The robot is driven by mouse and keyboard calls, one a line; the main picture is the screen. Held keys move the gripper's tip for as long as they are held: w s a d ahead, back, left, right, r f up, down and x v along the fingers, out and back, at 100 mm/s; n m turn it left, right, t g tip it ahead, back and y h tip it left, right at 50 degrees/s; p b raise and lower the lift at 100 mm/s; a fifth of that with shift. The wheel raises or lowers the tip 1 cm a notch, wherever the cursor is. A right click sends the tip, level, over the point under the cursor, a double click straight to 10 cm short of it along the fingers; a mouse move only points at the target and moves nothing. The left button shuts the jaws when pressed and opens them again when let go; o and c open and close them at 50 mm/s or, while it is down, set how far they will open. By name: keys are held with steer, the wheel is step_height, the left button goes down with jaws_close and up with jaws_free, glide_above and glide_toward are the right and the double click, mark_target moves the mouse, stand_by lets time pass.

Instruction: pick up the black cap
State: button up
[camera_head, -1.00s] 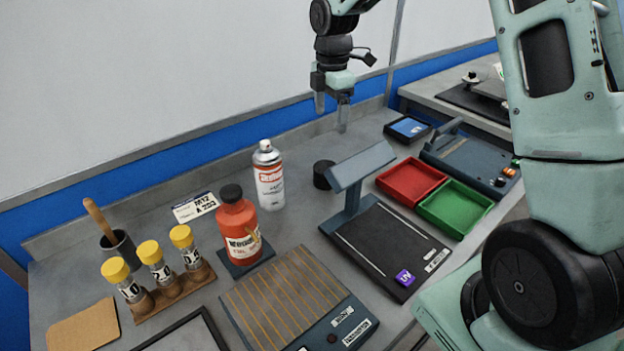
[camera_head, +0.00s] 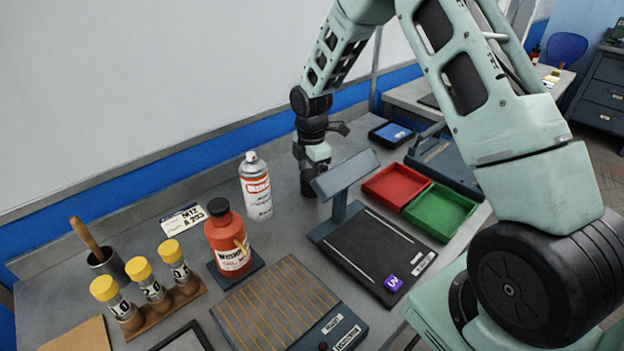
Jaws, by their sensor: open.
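A short black cylinder, which looks like the loose black cap (camera_head: 308,187), stands on the grey bench between the spray can (camera_head: 256,188) and the lamp stand (camera_head: 342,182). Only part of it shows, below my gripper. My gripper (camera_head: 310,169) is open and low, pointing down over the black cap. Its fingertips partly cover the cap; whether they touch it or straddle it cannot be told. The spray can is white and red, upright, with its nozzle bare. A red bottle (camera_head: 229,245) with its own black lid (camera_head: 218,207) stands further left.
The lamp's tilted head is close on the right of my gripper, over a black pad (camera_head: 372,255). Red (camera_head: 395,187) and green (camera_head: 440,212) trays lie beyond it. A tube rack (camera_head: 165,308) and wooden-topped block (camera_head: 275,305) are nearer. Free bench lies behind the spray can.

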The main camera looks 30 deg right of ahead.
steer(key=shift+f, duration=1.2)
steer(key=c, duration=1)
steer(key=shift+r, duration=0.1)
